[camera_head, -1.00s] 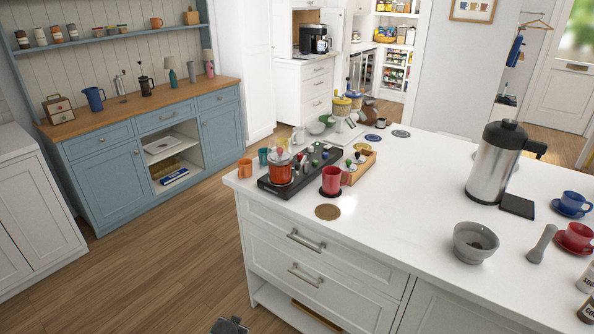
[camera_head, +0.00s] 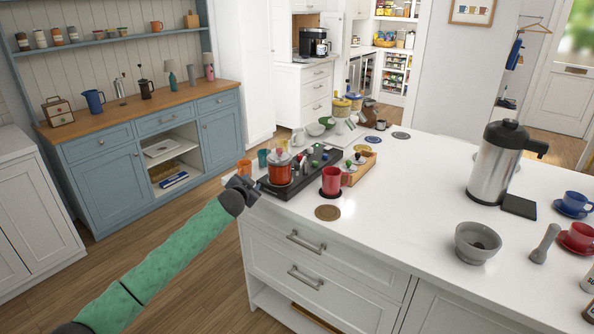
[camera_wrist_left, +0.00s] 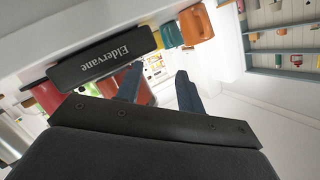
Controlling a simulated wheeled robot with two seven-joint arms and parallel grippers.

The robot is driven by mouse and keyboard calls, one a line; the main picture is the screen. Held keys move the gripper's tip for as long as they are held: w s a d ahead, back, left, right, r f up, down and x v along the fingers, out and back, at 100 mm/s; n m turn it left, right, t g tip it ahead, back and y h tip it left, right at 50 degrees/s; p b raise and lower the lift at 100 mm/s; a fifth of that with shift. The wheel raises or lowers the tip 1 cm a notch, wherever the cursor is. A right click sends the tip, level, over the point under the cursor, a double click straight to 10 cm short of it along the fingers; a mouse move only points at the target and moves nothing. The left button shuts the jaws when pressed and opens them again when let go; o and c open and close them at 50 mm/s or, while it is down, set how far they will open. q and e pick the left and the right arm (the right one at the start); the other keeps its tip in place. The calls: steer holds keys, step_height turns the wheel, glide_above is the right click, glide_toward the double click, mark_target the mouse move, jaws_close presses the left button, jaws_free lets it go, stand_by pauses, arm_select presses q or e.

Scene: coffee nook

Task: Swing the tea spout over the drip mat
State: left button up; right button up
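The steel tea dispenser (camera_head: 493,168) stands upright on the white island at the right. Its black spout (camera_head: 534,146) sticks out from the top toward the right, away from the mat. The black drip mat (camera_head: 519,207) lies on the counter at the dispenser's front right. My left gripper (camera_head: 246,186) is at the island's left end, beside the black tray and far from the dispenser. In the wrist view its two fingers (camera_wrist_left: 160,88) are apart, with nothing seen between them. My right gripper is in neither view.
A grey bowl (camera_head: 478,242), pestle (camera_head: 544,243) and cups sit at right. The island's middle is clear.

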arm_select(q)
steer(key=d+r+h, duration=0.2)
steer(key=d+r, duration=0.1)
steer(key=r, duration=0.1)
steer(key=h, duration=0.5)
glide_toward(297, 170)
steer(key=w, duration=0.4)
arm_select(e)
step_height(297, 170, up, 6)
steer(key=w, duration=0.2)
arm_select(q)
steer(key=shift+w+d+n+h+p, duration=0.25)
steer(key=shift+w+d+n+p, duration=0.35)
steer(key=shift+w+d, duration=0.8)
steer(key=shift+w+d+n+h+p, duration=0.25)
steer(key=shift+w+d+n+p, duration=0.3)
steer(key=shift+w+d, duration=0.8)
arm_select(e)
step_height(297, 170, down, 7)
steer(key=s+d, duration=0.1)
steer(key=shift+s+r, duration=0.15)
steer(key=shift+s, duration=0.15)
arm_select(q)
jaws_close()
